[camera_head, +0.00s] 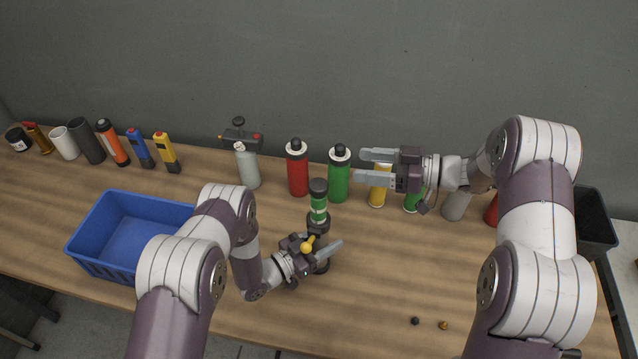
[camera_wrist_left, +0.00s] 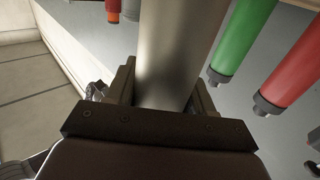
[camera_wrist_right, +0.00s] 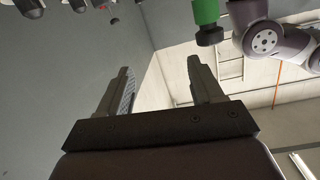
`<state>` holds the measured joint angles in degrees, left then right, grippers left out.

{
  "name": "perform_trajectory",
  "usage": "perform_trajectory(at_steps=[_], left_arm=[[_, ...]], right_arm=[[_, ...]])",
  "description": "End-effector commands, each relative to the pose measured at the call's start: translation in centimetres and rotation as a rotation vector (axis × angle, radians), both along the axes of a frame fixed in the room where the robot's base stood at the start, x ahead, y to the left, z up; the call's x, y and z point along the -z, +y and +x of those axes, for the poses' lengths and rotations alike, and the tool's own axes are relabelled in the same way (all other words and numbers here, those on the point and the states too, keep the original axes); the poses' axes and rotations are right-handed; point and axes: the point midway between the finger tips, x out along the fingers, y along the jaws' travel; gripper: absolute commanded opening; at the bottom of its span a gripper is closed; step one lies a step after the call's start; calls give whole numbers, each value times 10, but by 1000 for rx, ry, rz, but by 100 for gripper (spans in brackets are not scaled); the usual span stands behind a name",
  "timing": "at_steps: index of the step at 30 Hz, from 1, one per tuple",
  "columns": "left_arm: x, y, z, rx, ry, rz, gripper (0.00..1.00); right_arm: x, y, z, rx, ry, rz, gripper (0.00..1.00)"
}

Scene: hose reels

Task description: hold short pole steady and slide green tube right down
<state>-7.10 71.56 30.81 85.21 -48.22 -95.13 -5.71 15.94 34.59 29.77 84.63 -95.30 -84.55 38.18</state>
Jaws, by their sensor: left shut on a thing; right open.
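The green tube (camera_head: 318,204), with pale bands, sits upright around the short pole near the table's middle, between a dark top (camera_head: 318,186) and a dark collar (camera_head: 318,224). My left gripper (camera_head: 318,250) is shut on the short pole below the tube and hides part of it. In the left wrist view the pole (camera_wrist_left: 180,55) is a pale grey cylinder between the fingers. My right gripper (camera_head: 366,165) is open and empty, up and right of the tube, in front of the row of bottles. The right wrist view shows nothing between its fingers (camera_wrist_right: 160,85).
A red bottle (camera_head: 297,172) and a green bottle (camera_head: 339,178) stand close behind the tube. A yellow can (camera_head: 378,190) is below my right gripper. A blue crate (camera_head: 125,236) is at left. Small knobs (camera_head: 415,320) lie front right; the right-middle tabletop is clear.

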Motion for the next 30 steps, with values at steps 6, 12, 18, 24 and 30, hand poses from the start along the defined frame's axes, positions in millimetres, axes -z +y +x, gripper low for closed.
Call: perform_trajectory(at_steps=[6, 12, 18, 24, 30], left_arm=[[1, 0, -1, 1, 3, 0, 6], [1, 0, -1, 2, 3, 1, 6], [1, 0, -1, 1, 3, 1, 6], [1, 0, -1, 1, 3, 1, 6], [1, 0, -1, 1, 3, 1, 6]], right_arm=[[2, -11, -52, -219, -131, 106, 66], [1, 26, -54, -235, -140, 114, 66], [1, 75, -53, -233, -140, 112, 66], [1, 102, -51, -230, -140, 112, 66], [1, 106, -51, -227, -140, 112, 66]])
